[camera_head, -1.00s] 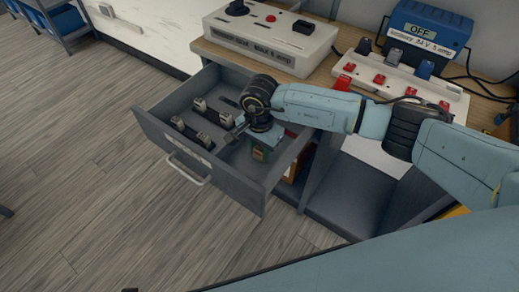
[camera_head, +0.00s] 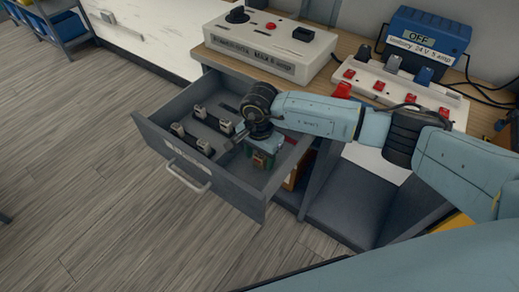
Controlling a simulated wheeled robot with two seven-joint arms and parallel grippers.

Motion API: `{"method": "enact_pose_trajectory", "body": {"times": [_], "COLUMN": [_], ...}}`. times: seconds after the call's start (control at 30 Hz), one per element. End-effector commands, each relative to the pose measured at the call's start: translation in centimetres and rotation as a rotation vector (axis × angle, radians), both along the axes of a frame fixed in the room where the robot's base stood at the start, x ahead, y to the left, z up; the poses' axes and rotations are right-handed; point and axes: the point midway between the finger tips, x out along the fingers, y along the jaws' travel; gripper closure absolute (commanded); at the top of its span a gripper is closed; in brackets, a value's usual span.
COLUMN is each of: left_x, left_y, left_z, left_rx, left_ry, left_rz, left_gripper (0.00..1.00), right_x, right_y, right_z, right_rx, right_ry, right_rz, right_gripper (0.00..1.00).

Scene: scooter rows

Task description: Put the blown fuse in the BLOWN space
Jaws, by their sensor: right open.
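An open grey drawer (camera_head: 232,192) juts out from the bench at the centre. Several small grey fuse-like pieces sit in its left part, one at the front left (camera_head: 178,129) and one nearer the middle (camera_head: 226,127). I cannot tell which is blown, and no BLOWN label can be read. My right gripper (camera_head: 262,160) points down into the drawer's right part and is open. A green and reddish-brown patch shows at its fingertips; I cannot tell whether it is a thing below them. My arm hides part of the drawer's back right. My left gripper is out of view.
A white control box (camera_head: 275,58) stands on the wooden bench top behind the drawer. A white board (camera_head: 435,98) with red switches is to its right. A blue power supply (camera_head: 428,38) reads OFF. An open shelf space (camera_head: 345,200) lies right of the drawer. The floor at left is clear.

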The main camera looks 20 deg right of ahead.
Motion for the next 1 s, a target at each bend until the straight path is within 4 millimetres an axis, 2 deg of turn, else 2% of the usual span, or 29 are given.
{"method": "enact_pose_trajectory", "body": {"times": [0.1,0.27,0.4,0.6,0.8,1.0], "left_x": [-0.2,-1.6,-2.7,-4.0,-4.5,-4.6], "left_y": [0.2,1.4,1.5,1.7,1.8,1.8], "left_z": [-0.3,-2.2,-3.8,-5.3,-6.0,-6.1], "left_rx": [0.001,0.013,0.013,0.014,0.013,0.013], "left_ry": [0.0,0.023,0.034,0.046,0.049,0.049], "left_rz": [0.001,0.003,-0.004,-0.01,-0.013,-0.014], "left_gripper": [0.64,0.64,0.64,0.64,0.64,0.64], "right_x": [0.0,0.1,0.1,0.1,0.0,0.0], "right_y": [0.0,0.0,0.0,0.0,0.0,0.0], "right_z": [0.4,3.9,7.1,10.7,12.2,12.3], "right_rx": [0.001,0.001,0.0,0.0,-0.001,-0.001], "right_ry": [0.001,-0.004,-0.005,-0.002,-0.001,0.001], "right_rz": [0.0,0.002,0.001,0.0,0.0,0.0], "right_gripper": [0.46,0.46,0.46,0.46,0.46,0.46]}}
